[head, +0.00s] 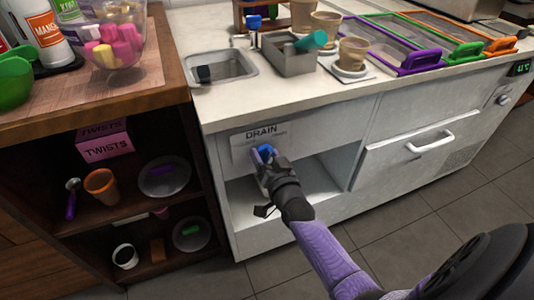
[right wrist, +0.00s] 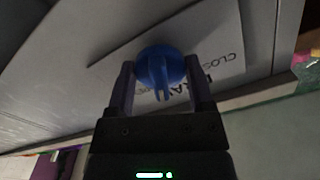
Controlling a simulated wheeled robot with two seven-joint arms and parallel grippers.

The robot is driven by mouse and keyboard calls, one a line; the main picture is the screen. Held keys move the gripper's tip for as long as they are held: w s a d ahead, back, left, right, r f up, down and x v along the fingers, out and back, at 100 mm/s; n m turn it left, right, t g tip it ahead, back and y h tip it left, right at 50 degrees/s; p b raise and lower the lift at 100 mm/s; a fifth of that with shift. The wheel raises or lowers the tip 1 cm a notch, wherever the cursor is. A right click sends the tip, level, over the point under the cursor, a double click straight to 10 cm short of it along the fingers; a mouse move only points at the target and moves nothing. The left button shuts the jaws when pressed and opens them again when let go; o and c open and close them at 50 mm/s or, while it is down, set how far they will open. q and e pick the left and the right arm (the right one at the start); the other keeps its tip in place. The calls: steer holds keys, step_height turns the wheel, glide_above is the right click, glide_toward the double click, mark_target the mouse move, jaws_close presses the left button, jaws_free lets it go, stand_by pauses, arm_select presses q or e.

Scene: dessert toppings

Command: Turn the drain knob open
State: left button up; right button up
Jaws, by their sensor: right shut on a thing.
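The blue drain knob (head: 265,152) is on the front of the white counter, just below the DRAIN label (head: 262,135). My right gripper (head: 266,160) reaches it from the front, shut on the knob. In the right wrist view the round blue knob (right wrist: 160,68) sits between the two fingers of my right gripper (right wrist: 160,90), with its narrow grip part pointing toward the palm. The label behind it (right wrist: 205,60) is partly hidden by the knob and fingers. My left gripper is not in view.
A sink (head: 220,67) is set in the counter top above the knob. An open compartment (head: 318,185) lies below and right of the knob. A white drawer handle (head: 430,142) is farther right. Dark wooden shelves (head: 125,200) with cups and plates stand on the left.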

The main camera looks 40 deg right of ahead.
steer(key=m, duration=0.3)
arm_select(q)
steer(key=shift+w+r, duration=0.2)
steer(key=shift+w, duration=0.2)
arm_select(e)
steer(key=shift+m, duration=0.7)
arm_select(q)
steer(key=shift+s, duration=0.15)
arm_select(e)
steer(key=o, duration=0.9)
steer(key=shift+c, duration=0.2)
steer(key=o, duration=0.4)
arm_select(q)
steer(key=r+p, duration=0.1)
steer(key=p, duration=0.1)
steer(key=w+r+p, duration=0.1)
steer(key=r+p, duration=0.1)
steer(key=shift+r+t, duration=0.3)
arm_select(e)
steer(key=v, duration=1)
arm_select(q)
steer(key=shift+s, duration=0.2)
arm_select(e)
steer(key=shift+w, duration=0.1)
